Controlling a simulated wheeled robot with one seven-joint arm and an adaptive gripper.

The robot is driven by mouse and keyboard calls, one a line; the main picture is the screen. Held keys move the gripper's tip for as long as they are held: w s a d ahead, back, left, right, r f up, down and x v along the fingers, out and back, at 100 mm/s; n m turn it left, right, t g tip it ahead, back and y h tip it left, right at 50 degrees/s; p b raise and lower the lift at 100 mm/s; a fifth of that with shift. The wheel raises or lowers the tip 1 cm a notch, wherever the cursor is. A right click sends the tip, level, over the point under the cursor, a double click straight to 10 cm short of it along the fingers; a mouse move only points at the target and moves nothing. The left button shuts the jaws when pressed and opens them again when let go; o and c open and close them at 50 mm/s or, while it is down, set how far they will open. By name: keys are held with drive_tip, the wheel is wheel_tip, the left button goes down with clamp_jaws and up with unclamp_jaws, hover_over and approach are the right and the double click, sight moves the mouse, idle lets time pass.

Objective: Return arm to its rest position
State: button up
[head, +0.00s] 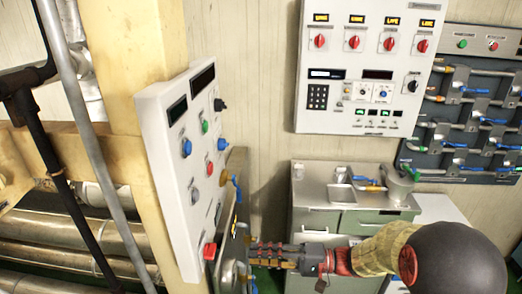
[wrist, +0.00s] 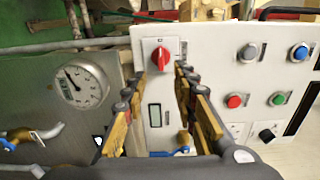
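My arm (head: 385,250) reaches in from the lower right in the head view. In the wrist view my gripper (wrist: 160,75) is open, with one finger at each side and a clear gap between the tips. A red rotary knob (wrist: 160,57) on a white plate shows in that gap, beyond the fingertips. No held object is visible. The exact distance from fingertips to panel cannot be told.
A white control panel (head: 180,150) with buttons stands left of my gripper. A gauge (wrist: 82,87) and blue-handled valve (wrist: 35,132) sit nearby. A metal counter (head: 325,190) and wall panel (head: 365,65) stand behind. Pipes (head: 70,230) run at left.

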drive_tip(key=s+d+f+m+g+h, duration=0.1)
drive_tip(key=s+f+m+g+h, duration=0.25)
drive_tip(key=s+f, duration=0.4)
drive_tip(key=s+d+n+h, duration=0.1)
drive_tip(key=s+d+h, duration=0.6)
drive_tip(key=s+d+r+n+t+h, duration=0.2)
drive_tip(key=s+d+r+t+h, duration=0.2)
drive_tip(key=d+r+h, duration=0.5)
wheel_tip(320, 180, up, 7)
drive_tip(key=s+d+n+t+y, duration=0.1)
drive_tip(key=d+t, duration=0.1)
drive_tip(key=t, duration=0.2)
drive_tip(key=shift+s+d, duration=0.2)
drive_tip(key=shift+a+f+n+y, duration=0.1)
drive_tip(key=shift+n+y, duration=0.15)
